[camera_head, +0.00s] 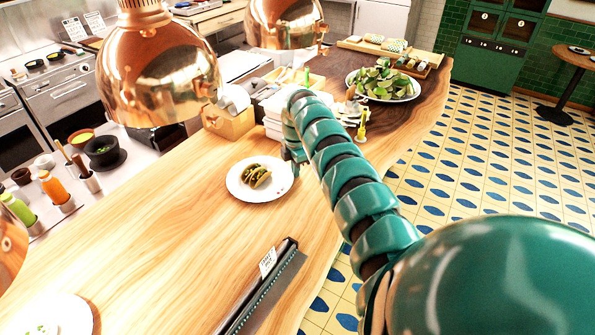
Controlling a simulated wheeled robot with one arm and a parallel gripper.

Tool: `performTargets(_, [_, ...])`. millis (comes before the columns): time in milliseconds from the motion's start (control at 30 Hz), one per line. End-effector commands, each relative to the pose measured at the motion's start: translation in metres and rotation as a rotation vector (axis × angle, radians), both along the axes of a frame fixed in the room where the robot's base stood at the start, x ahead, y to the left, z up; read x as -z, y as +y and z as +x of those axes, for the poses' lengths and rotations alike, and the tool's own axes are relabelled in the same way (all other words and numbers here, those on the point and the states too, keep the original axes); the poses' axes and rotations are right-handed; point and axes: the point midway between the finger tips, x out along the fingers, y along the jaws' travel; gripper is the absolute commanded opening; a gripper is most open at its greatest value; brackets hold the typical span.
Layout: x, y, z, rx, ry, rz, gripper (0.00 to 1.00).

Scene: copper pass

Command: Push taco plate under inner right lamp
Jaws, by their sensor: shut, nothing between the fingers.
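The white taco plate (242,190) lies flat on the wooden counter near the middle of the view, with tacos (256,176) on it. My gripper (291,164) is shut and empty, low at the plate's right rim; I cannot tell whether it touches. My green arm partly hides it. A large copper lamp (163,75) hangs at upper left, in front of the plate's far left side. Another copper lamp (284,22) hangs farther back at top centre. A third copper lamp (10,250) is cut off at the left edge. Which is the inner right one is unclear.
A black ticket rail (262,290) lies on the counter in front. Another white plate (75,312) is at bottom left. Stacked white dishes (274,118), a wooden box (232,125) and a salad plate (382,86) stand behind. Bare counter lies left of the taco plate.

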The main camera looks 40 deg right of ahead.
Motion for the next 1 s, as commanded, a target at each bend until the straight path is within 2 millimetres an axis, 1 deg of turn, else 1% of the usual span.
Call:
performTargets(167, [-0.004,0.019,0.003,-0.001,0.001,0.002,0.0])
performTargets(267, [-0.004,0.033,0.004,-0.003,0.002,0.003,0.0])
performTargets(367, [-0.003,0.052,0.007,-0.004,0.002,0.003,0.0])
performTargets(467, [-0.001,0.079,0.011,-0.006,0.0,0.001,0.0])
performTargets(600, [0.002,0.121,0.018,-0.006,0.0,0.001,0.0])
performTargets(700, [0.004,0.149,0.022,-0.005,-0.001,0.001,0.0])
performTargets(800, [0.003,0.169,0.026,-0.004,-0.003,0.001,0.0])
performTargets(900, [0.001,0.18,0.027,-0.002,-0.003,0.002,0.0])
performTargets(1000, [0.0,0.179,0.026,0.0,-0.001,0.002,0.0])
